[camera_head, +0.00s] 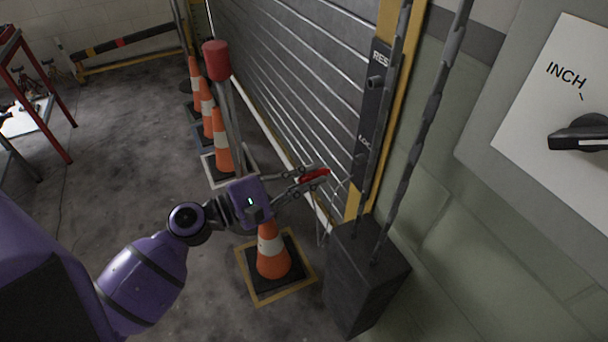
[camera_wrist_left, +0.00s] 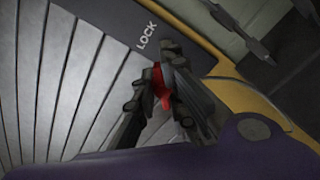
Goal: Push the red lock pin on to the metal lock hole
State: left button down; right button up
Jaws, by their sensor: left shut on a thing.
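My left gripper (camera_head: 312,183) comes in from the left in the head view, in front of the roller shutter's right edge. It is shut on the red lock pin (camera_head: 316,174). In the left wrist view the pin (camera_wrist_left: 159,88) shows red between the fingers (camera_wrist_left: 163,75), and most of it is hidden by them. A dark panel (camera_wrist_left: 130,25) marked LOCK lies behind the fingers there. In the head view the same panel (camera_head: 372,110) stands upright to the right of the pin. I cannot make out the metal lock hole. My right gripper is not in view.
A yellow post (camera_head: 390,35) edges the shutter (camera_head: 300,75). Chains hang to a dark box (camera_head: 368,285) right of my gripper. An orange cone (camera_head: 273,255) stands below my wrist, and several more stand behind. A red-topped post (camera_head: 216,60) rises behind my arm.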

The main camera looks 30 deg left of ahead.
aim_at(325, 171)
pick_arm(q)
jog(key=x, duration=0.3)
jog(key=shift+p, duration=0.3)
jog(key=shift+p+x, duration=0.3)
jog(key=shift+x, duration=0.85)
jog(key=shift+w+d, duration=0.15)
jog(key=shift+d, duration=0.05)
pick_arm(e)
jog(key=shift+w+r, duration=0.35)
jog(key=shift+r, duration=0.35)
pick_arm(q)
jog(key=shift+f, duration=0.1)
jog(key=shift+x, duration=0.9)
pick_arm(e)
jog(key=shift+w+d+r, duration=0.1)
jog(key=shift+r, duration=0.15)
pick_arm(q)
jog(key=c, duration=1.7)
grip_release()
jog(key=shift+c, duration=0.2)
